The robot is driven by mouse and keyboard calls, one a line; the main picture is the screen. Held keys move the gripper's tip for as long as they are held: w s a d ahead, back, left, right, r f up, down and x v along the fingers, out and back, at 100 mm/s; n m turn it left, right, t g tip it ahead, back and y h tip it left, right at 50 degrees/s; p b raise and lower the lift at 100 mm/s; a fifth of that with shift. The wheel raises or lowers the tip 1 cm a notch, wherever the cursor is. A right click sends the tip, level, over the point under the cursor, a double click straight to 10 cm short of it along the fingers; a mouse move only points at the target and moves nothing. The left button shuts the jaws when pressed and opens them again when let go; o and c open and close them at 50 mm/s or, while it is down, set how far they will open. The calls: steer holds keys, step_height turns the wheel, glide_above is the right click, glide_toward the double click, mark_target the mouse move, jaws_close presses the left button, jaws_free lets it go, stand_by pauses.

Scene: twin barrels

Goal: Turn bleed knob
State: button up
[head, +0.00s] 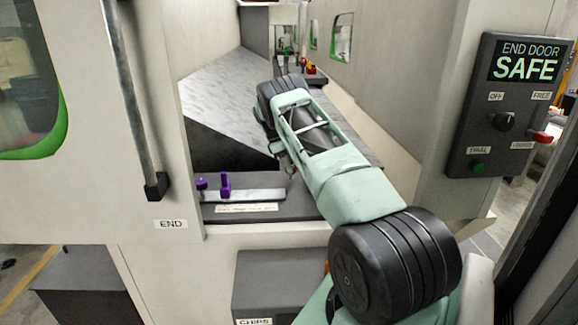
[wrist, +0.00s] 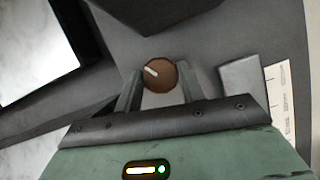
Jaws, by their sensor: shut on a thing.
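The bleed knob is most likely the round brown knob (wrist: 160,76) with a pale pointer line, seen between my fingertips in the wrist view. The pale line points toward the upper left. My gripper (wrist: 162,82) has one finger on each side of the knob and is shut on it. In the head view my arm reaches through the opening into the machine. There the knob and the fingertips are hidden or too small to make out behind my wrist.
Purple knobs (head: 225,184) stand on a pale strip (head: 255,195) left of my wrist. A control panel (head: 508,105) reading "END DOOR SAFE" is at the right. Walls flank the opening. In the wrist view a grey block (wrist: 241,78) sits right of the knob.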

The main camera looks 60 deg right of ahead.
steer(key=m+y, duration=0.1)
steer(key=m, duration=0.1)
steer(key=m+y, duration=0.1)
steer(key=m, duration=0.2)
steer(key=shift+d+b, duration=0.15)
steer(key=shift+b, duration=0.2)
steer(key=shift+w+m, duration=0.1)
steer(key=shift+m, duration=0.3)
steer(key=o, duration=1)
